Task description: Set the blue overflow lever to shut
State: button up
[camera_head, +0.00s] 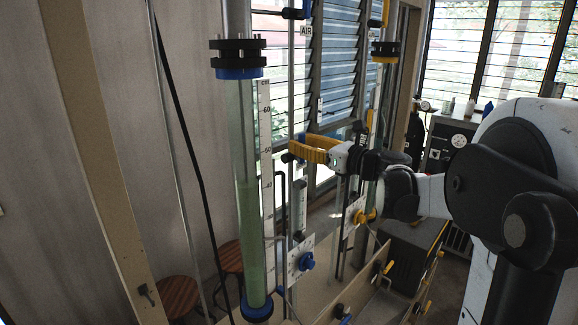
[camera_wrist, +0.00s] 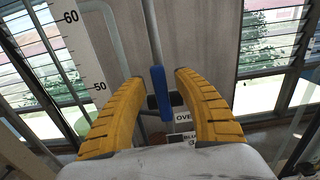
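The blue overflow lever (camera_wrist: 160,93) is a narrow blue bar, near vertical in the wrist view, in front of a thin grey pipe. A white label (camera_wrist: 182,117) below it shows the letters "OVE"; the rest is covered. My gripper (camera_wrist: 160,80) has two curved yellow fingers, open, one on each side of the lever. A gap shows between the lever and each fingertip. In the head view my gripper (camera_head: 297,150) reaches left from my arm to the pipework behind the clear tube. I cannot make out the lever clearly there.
A tall clear tube (camera_head: 247,190) with green liquid stands left of my gripper, beside a white scale (camera_head: 266,150). A blue knob (camera_head: 307,261) sits on a white plate below. Another tube with a yellow collar (camera_head: 384,59) rises behind. Wooden stools (camera_head: 178,294) stand at lower left.

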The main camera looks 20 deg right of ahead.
jog(key=v, duration=0.7)
jog(key=shift+s, duration=0.1)
